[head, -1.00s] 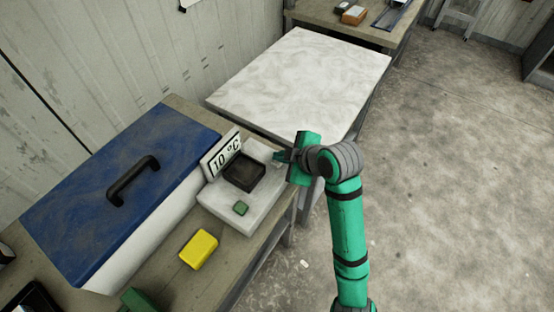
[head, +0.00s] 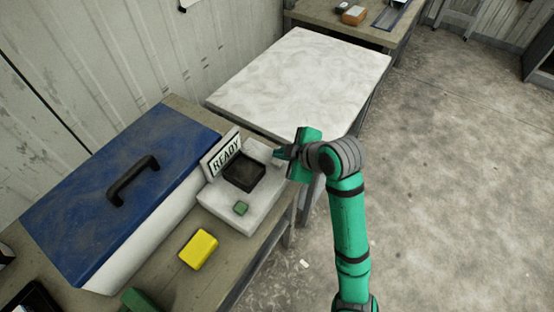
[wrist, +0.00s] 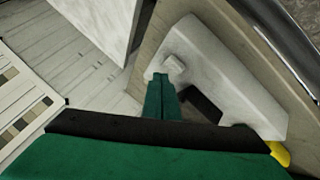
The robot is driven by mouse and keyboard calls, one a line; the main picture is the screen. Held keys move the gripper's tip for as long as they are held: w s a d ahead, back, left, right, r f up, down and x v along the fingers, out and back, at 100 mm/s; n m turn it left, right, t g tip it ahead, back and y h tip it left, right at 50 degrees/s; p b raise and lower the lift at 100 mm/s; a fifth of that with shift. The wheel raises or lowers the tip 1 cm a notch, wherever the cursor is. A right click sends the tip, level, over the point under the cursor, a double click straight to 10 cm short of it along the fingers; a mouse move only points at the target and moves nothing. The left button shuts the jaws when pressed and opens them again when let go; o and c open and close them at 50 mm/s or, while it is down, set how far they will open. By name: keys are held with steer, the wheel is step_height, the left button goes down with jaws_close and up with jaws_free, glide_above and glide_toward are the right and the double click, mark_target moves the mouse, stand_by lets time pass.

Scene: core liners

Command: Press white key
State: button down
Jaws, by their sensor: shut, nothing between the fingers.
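The white device (head: 225,205) sits on the bench, with a dark square tray, a small green key (head: 241,208) at its front and a display (head: 226,153) reading "READY". In the wrist view, the small white key (wrist: 174,64) stands up from the device's pale top. My gripper (wrist: 160,78) is shut and empty, its green fingertips right beside the white key in that view; I cannot tell whether they touch it. In the head view, my gripper (head: 279,153) is at the device's far right corner, and the white key is hard to make out there.
A blue-lidded box (head: 110,190) with a black handle stands left of the device. A yellow block (head: 199,249) lies in front of it. A bare white-topped table (head: 300,80) is behind. A sheet with colour swatches (wrist: 22,105) shows in the wrist view.

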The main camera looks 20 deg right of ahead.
mark_target(281, 162)
steer(key=shift+r, duration=0.25)
steer(key=shift+r, duration=2.4)
steer(key=shift+w, duration=0.1)
